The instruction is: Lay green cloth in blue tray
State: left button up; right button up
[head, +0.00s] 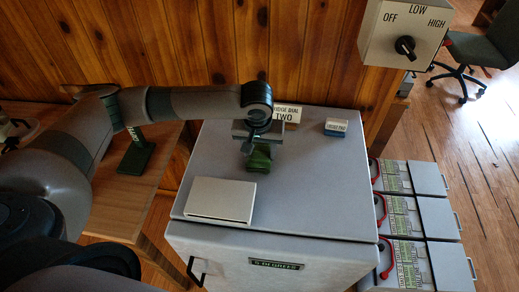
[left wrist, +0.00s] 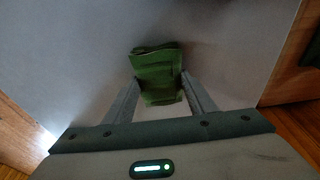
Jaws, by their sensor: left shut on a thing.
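The green cloth (head: 259,158) is a small folded bundle over the grey top of a fridge-like cabinet. My left gripper (head: 256,146) points down over the cabinet top and is shut on the cloth. In the left wrist view the cloth (left wrist: 157,72) sits between the two fingers of my left gripper (left wrist: 160,86). I cannot tell whether the cloth touches the cabinet top. No blue tray shows in either view. My right gripper is not in view.
The grey cabinet (head: 310,190) carries a flat pale box (head: 221,200) at front left, a small blue-and-white box (head: 336,127) and a lettered sign (head: 286,112) at the back. Its right half is mostly clear. A switch box (head: 403,35) hangs at upper right; batteries (head: 440,215) stand right.

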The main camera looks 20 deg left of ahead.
aim_at(259, 160)
pick_arm(q)
jog(key=o, duration=1.1)
jog(key=shift+f, duration=0.15)
jog(key=shift+s+r+b, duration=0.1)
jog(key=shift+r+b, duration=0.2)
jog(key=shift+r, duration=0.45)
notch_tip(259, 160, up, 11)
jog(key=s+b, duration=0.2)
jog(key=shift+d+f+b, duration=0.2)
jog(key=shift+d+b, duration=0.15)
